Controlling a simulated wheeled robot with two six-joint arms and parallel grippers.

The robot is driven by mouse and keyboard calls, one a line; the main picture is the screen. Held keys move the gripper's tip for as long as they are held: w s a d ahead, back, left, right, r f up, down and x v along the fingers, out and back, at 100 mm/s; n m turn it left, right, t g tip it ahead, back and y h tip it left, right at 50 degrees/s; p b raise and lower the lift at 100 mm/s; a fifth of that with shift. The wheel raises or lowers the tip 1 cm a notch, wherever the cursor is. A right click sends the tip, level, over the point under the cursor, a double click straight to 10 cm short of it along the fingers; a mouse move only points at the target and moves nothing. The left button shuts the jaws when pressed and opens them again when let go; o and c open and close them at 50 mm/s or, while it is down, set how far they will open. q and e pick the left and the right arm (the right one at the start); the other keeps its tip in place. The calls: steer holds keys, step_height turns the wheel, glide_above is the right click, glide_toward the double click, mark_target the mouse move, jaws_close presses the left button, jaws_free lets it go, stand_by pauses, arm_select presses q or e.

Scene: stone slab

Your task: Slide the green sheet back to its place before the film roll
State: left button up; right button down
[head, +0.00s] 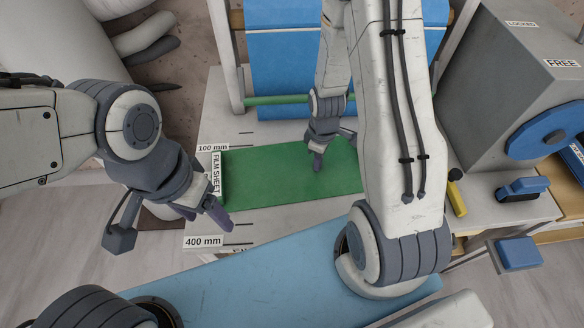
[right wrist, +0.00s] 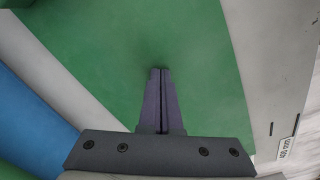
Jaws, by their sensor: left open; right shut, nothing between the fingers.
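The green sheet (head: 265,178) lies flat on the pale slab, its left end by the "FILM SHEET" label (head: 216,174). It fills much of the right wrist view (right wrist: 150,35). My right gripper (head: 318,163) is shut and empty, fingertips pointing down over the middle of the sheet; I cannot tell if they touch it. Its closed fingers show in the right wrist view (right wrist: 160,74). My left gripper (head: 172,228) is open and empty at the slab's left edge, near the sheet's left end. My right arm hides the sheet's right end.
A blue sheet (head: 282,50) hangs behind the green roll. Marks read "100 mm" (head: 213,147) and "400 mm" (head: 204,241) on the slab's left side. A grey box (head: 500,85) with a blue wheel (head: 545,133) stands at right. A blue surface (head: 255,275) lies in front.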

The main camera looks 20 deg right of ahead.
mark_target(329, 168)
steer(key=shift+s+d, duration=0.25)
steer(key=shift+d, duration=0.55)
steer(key=shift+s+d, duration=0.25)
steer(key=shift+d, duration=0.55)
steer(key=shift+r, duration=0.1)
step_height(329, 168, up, 8)
steer(key=p, duration=0.7)
